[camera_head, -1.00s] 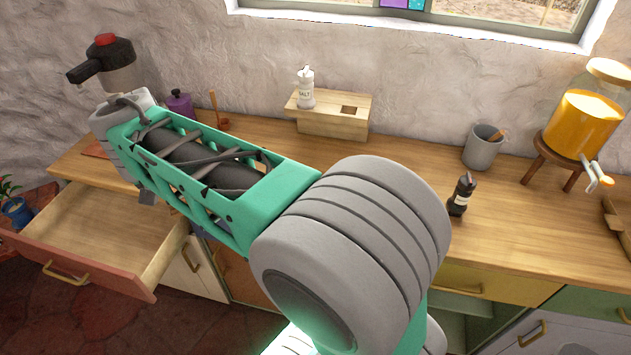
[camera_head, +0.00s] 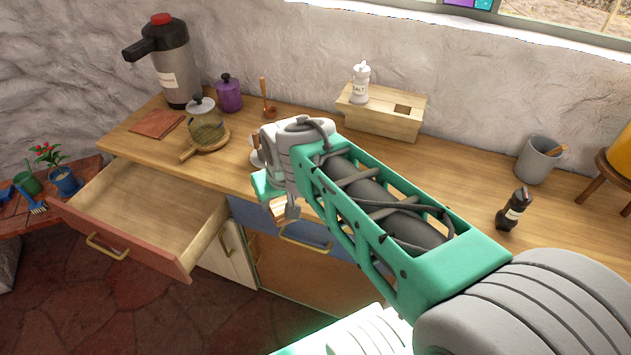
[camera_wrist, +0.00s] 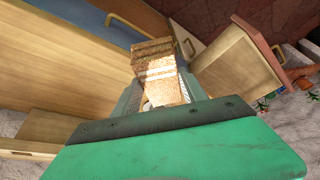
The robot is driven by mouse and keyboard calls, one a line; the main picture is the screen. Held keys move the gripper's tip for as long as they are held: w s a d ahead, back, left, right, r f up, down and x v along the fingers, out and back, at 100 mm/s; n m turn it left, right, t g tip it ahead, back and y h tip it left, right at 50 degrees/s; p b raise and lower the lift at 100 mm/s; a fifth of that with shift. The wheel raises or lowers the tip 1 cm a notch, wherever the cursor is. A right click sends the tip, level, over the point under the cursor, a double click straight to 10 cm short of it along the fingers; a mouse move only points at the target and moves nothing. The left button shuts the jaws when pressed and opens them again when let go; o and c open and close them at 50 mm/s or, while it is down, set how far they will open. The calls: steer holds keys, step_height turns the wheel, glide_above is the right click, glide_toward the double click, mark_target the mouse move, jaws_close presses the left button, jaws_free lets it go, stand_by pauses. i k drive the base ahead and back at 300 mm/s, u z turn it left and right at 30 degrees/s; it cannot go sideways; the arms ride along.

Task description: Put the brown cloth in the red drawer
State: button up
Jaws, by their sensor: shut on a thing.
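The brown cloth (camera_wrist: 158,72) looks like a small folded brown bundle with pale stripes, held between the fingers of my gripper (camera_wrist: 161,92). In the head view my gripper (camera_head: 279,200) hangs in front of the counter edge, to the right of the red drawer, with the cloth mostly hidden there. The red drawer (camera_head: 125,247) is pulled open at the left and its visible inside is empty. In the wrist view the red drawer (camera_wrist: 259,42) shows at the upper right, apart from the cloth.
A blue drawer (camera_head: 262,218) is behind my gripper. The counter (camera_head: 440,165) bears a reddish-brown flat thing (camera_head: 157,124), a glass pot (camera_head: 206,128), a purple jar (camera_head: 229,95) and a large dispenser (camera_head: 170,65). Potted plants (camera_head: 64,181) stand left of the open drawer.

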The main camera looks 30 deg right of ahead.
mark_target(145, 222)
steer(key=u, duration=0.3)
steer(key=i, duration=0.3)
steer(key=u, duration=1.3)
steer(key=i, duration=0.85)
steer(key=u, duration=0.65)
steer(key=i, duration=0.45)
steer(key=u, duration=0.05)
